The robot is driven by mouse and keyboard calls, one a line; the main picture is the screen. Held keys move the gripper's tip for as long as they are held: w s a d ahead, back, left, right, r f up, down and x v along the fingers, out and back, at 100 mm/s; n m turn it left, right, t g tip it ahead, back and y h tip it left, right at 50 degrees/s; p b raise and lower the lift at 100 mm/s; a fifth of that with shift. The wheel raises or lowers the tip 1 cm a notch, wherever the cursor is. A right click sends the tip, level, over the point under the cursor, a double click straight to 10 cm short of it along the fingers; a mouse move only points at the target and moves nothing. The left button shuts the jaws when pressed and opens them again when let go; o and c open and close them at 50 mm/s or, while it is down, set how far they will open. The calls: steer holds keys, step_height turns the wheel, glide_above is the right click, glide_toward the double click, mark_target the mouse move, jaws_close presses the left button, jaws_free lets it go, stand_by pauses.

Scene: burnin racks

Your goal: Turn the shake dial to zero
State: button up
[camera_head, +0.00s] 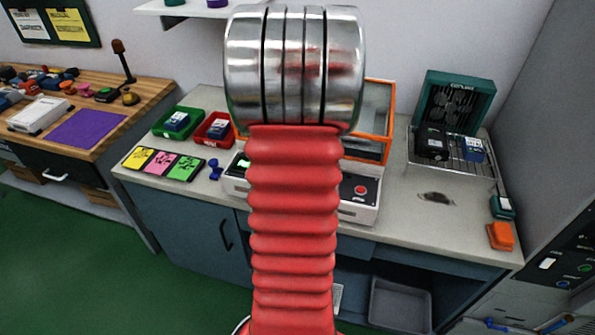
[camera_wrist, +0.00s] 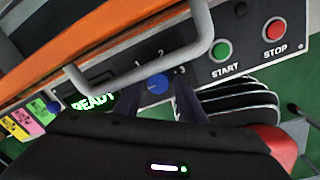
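The blue shake dial (camera_wrist: 157,84) sits on the grey front panel of the machine (camera_wrist: 260,28) in the wrist view. Marks 1, 2 and 3 show around it; the zero mark and the pointer cannot be made out. My gripper (camera_wrist: 158,104) is in front of the dial, its dark fingers apart on either side of the dial's lower part. I cannot tell whether they touch it. In the head view the machine (camera_head: 361,210) stands on the counter, and my red arm hides the dial and gripper.
A grey handle bar (camera_wrist: 140,57) crosses just above the dial, under the orange lid frame (camera_wrist: 90,40). Green START (camera_wrist: 221,50) and red STOP (camera_wrist: 274,30) buttons are at right. A READY display (camera_wrist: 93,101) is at left. Green (camera_head: 178,122) and red (camera_head: 213,128) trays stand left of the machine.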

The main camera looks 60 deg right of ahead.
step_height(320, 180, up, 14)
steer(key=shift+s+a+f, duration=0.15)
steer(key=shift+s, duration=0.25)
stand_by(0.3)
steer(key=shift+w+a, duration=0.1)
stand_by(0.5)
steer(key=w+a+r+m+t, duration=0.1)
steer(key=w+a+m, duration=0.1)
steer(key=w+a, duration=0.35)
steer(key=w+a+r+m+h, duration=0.1)
steer(key=w+a+m, duration=0.1)
steer(key=a, duration=0.6)
steer(key=w+a+r+m+t, duration=0.1)
steer(key=w+a+r+m, duration=0.1)
steer(key=w+a, duration=0.35)
steer(key=s+a+m+t, duration=0.1)
steer(key=a+m, duration=0.1)
steer(key=a, duration=0.6)
steer(key=s+a+f+m+t+y, duration=0.1)
steer(key=s+a+m, duration=0.1)
steer(key=a, duration=0.7)
steer(key=s+a+f+m, duration=0.1)
steer(key=a+m, duration=0.2)
steer(key=a, duration=0.5)
steer(key=shift+s+a+t, duration=0.15)
steer(key=shift+t, duration=0.25)
